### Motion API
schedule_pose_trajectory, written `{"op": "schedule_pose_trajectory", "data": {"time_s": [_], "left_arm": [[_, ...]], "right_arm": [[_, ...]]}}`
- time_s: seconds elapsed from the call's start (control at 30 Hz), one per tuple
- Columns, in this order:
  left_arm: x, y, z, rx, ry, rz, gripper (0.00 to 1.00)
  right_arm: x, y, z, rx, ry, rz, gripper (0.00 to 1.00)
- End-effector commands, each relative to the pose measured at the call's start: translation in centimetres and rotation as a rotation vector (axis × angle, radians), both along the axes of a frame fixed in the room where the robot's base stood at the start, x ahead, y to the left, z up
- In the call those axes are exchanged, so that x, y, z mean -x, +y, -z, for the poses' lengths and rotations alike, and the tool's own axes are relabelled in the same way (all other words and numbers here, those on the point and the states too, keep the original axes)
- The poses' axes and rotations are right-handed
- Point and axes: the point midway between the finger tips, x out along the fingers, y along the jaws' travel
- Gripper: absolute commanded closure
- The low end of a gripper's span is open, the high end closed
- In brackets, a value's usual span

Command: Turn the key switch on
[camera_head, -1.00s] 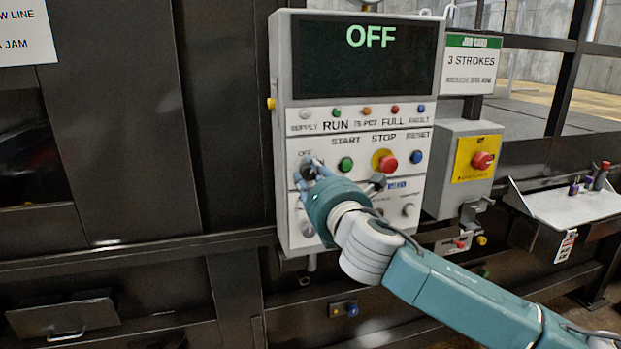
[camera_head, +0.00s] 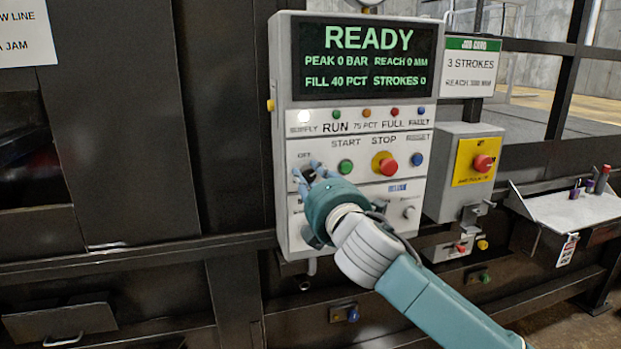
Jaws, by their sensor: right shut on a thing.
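The control panel (camera_head: 283,150) is a grey box with a dark display (camera_head: 368,58) at its top. The display reads READY in green, with peak, reach, fill and strokes lines below. The supply lamp (camera_head: 305,116) is lit white. My right gripper (camera_head: 305,173) comes up from the lower right and is shut on the key switch, at the left of the button row beside the OFF label. The fingers hide most of the switch, so its exact angle is hard to see. My left gripper is not in view.
The green start button (camera_head: 345,166), red stop button (camera_head: 388,164) and blue reset button (camera_head: 417,160) sit close to the right of my gripper. A red emergency button (camera_head: 483,162) on yellow is farther right. A shelf (camera_head: 575,208) with small items is at far right.

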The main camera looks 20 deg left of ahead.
Motion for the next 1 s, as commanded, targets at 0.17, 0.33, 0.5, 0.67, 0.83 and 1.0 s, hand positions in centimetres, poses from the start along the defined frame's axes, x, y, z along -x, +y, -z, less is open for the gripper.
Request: {"op": "schedule_pose_trajectory", "data": {"time_s": [0.17, 0.33, 0.5, 0.67, 0.83, 1.0], "left_arm": [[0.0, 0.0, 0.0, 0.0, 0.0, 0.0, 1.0], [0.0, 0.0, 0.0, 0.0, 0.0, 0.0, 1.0], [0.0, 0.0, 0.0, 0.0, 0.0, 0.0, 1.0], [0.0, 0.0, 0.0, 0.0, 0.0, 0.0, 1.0], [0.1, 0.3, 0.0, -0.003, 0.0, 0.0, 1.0], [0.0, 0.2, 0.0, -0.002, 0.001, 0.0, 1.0]], "right_arm": [[0.1, 0.2, 0.6, -0.002, 0.013, -0.003, 1.0], [0.1, 0.2, 0.6, -0.002, 0.013, -0.004, 1.0], [0.1, 0.2, 0.5, -0.001, 0.011, -0.003, 0.55], [0.1, 0.1, 0.3, -0.002, 0.007, -0.002, 0.55], [0.3, -0.2, 0.2, -0.003, 0.005, -0.001, 0.55], [2.1, -1.4, 0.2, -0.003, 0.004, -0.003, 0.55]]}}
